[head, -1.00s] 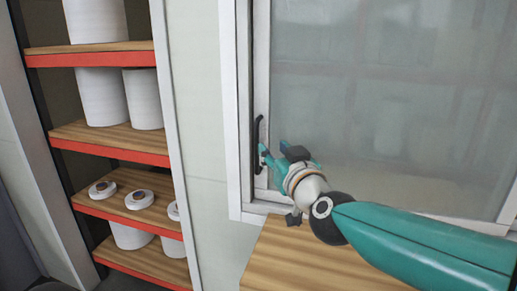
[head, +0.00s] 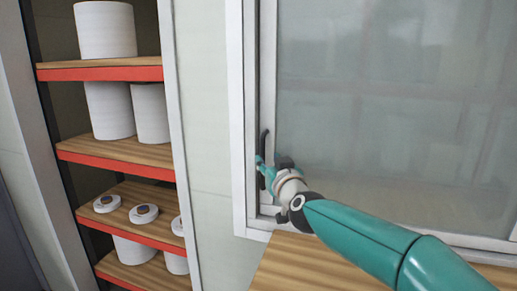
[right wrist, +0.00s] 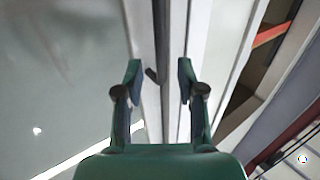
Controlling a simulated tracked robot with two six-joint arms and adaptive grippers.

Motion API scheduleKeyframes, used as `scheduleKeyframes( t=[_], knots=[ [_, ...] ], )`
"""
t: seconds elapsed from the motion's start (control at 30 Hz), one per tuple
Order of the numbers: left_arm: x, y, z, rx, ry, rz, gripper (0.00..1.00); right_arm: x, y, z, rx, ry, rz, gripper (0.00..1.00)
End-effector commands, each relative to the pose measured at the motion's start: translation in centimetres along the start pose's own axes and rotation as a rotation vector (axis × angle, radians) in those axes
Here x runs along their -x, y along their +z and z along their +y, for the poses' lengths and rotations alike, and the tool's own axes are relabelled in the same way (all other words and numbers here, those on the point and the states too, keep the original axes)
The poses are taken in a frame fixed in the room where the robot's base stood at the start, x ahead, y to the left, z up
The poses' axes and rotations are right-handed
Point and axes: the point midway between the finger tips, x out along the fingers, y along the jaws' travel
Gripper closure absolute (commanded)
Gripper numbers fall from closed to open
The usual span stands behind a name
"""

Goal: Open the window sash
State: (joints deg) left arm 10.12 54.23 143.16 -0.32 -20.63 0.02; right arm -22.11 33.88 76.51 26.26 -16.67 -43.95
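The window sash (head: 390,100) is a large pane of cloudy glass in a light frame. A dark upright handle (head: 264,145) is on its left stile. My right gripper (head: 261,172) is at the handle's lower half, its arm coming in from the right. In the right wrist view my right gripper (right wrist: 160,82) has its two fingers apart, with the dark handle (right wrist: 160,40) running between them and space on both sides. I see no clear contact. The sash looks closed in its frame. My left gripper is in neither view.
A shelf unit (head: 115,150) with red-edged wooden boards stands left of the window, holding white cylinders (head: 108,108) and flat reels (head: 144,213). A pale wall strip (head: 207,130) separates it from the window. A wooden surface (head: 310,265) lies below the window.

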Motion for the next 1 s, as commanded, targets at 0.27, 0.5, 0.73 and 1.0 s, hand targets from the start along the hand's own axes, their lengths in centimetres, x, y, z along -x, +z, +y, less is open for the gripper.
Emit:
scheduleKeyframes(
  t=[0.27,0.5,0.73,1.0],
  knots=[
    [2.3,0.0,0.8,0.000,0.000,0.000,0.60,-4.5,-0.3,0.1,0.000,0.001,-0.001,0.61],
    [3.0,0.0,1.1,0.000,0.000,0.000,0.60,-6.0,-0.1,0.1,0.000,0.001,-0.001,0.61],
    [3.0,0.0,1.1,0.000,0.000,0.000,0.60,-6.2,0.1,0.1,0.001,0.001,0.000,0.61],
    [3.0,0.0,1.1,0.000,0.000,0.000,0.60,-6.2,0.0,0.1,0.001,0.001,0.000,0.90]
  ],
)
